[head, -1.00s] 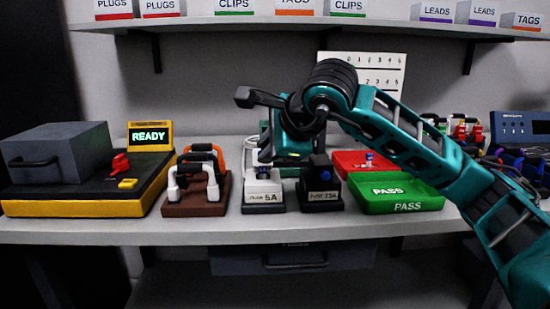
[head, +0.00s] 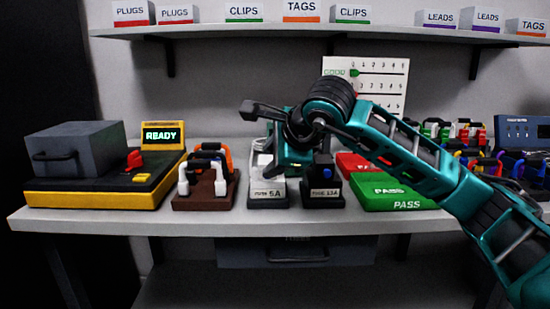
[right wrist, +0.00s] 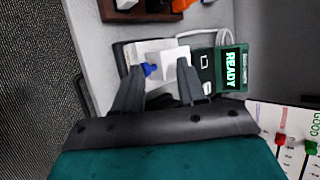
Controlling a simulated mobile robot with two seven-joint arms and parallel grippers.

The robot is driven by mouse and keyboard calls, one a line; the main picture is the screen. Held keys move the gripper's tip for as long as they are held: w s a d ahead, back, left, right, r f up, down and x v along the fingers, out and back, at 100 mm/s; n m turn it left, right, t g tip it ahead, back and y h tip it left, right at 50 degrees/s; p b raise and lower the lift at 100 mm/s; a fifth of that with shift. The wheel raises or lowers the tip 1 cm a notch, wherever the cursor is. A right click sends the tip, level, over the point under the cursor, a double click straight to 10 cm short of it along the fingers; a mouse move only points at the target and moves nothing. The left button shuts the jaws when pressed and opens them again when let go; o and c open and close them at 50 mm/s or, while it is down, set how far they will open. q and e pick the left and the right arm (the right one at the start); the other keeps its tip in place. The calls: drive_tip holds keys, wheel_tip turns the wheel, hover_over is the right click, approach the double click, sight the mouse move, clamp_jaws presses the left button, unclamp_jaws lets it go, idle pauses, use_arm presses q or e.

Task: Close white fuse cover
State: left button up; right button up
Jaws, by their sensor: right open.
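The white fuse holder, labelled 5A (head: 267,195), stands on the table left of the dark 13A holder (head: 323,188). Its white cover (right wrist: 174,62) shows in the right wrist view, with a blue part beside it. The cover appears raised, but its exact angle is unclear. My right gripper (right wrist: 158,78) is open, with its fingers either side of the cover's near part; contact cannot be told. In the head view my right gripper (head: 284,170) is over the holder and partly hides it. My left gripper is not in view.
A brown stand with white and orange handles (head: 205,193) is close on the left. Right of the holders are a green PASS tray (head: 400,204) and a red tray (head: 350,163). A teal READY unit (right wrist: 216,70) stands behind the white holder. A shelf (head: 400,32) runs above.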

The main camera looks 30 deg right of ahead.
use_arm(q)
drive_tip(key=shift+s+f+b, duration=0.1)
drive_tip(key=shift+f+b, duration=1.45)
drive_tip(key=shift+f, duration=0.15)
use_arm(e)
drive_tip(key=s+a, duration=0.2)
drive_tip(key=s, duration=1.2)
drive_tip(key=shift+s+a+f, duration=0.15)
drive_tip(key=shift+s, duration=0.1)
